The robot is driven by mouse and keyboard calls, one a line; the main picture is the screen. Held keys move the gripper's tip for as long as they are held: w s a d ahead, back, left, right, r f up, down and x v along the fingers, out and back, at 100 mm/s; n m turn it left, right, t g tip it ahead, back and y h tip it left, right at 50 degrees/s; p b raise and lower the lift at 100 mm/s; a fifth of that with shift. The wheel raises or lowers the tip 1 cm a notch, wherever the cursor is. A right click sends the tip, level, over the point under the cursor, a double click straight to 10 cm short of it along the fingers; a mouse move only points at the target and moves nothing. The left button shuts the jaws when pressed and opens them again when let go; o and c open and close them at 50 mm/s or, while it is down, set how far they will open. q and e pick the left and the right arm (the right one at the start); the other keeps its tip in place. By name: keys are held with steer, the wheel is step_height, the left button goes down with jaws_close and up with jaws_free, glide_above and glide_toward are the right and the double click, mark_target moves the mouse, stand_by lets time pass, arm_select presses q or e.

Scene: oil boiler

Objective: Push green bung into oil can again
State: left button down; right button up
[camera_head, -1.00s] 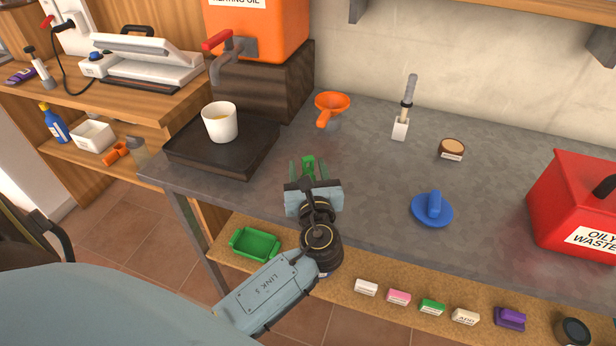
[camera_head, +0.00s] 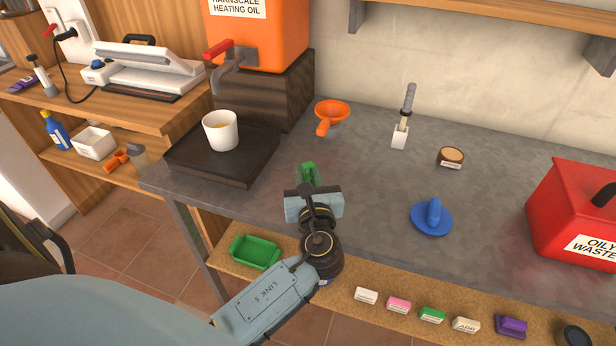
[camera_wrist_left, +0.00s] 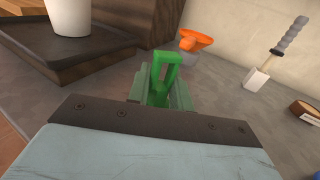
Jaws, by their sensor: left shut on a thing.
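The bung's lower end is hidden by the gripper. I cannot make out an oil can; anything under the bung is hidden. My right gripper is not in view.
A white cup (camera_head: 221,131) sits on a black tray (camera_head: 215,172) to the left. A blue lid-like piece (camera_head: 431,219) and a red oily waste bin (camera_head: 572,205) are to the right. The worktop (camera_head: 370,190) between is clear.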

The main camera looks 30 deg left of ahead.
mark_target(309, 169)
arm_select(q)
step_height(309, 169, up, 3)
steer(key=shift+r+p, duration=0.1)
steer(key=shift+p, duration=0.6)
steer(key=v, duration=0.6)
steer(key=shift+s+d+p, duration=0.1)
steer(key=shift+p, duration=0.2)
steer(key=v, duration=1.1)
steer(key=shift+s+d+p, duration=0.25)
steer(key=shift+d+p, duration=0.05)
steer(key=shift+p, duration=0.15)
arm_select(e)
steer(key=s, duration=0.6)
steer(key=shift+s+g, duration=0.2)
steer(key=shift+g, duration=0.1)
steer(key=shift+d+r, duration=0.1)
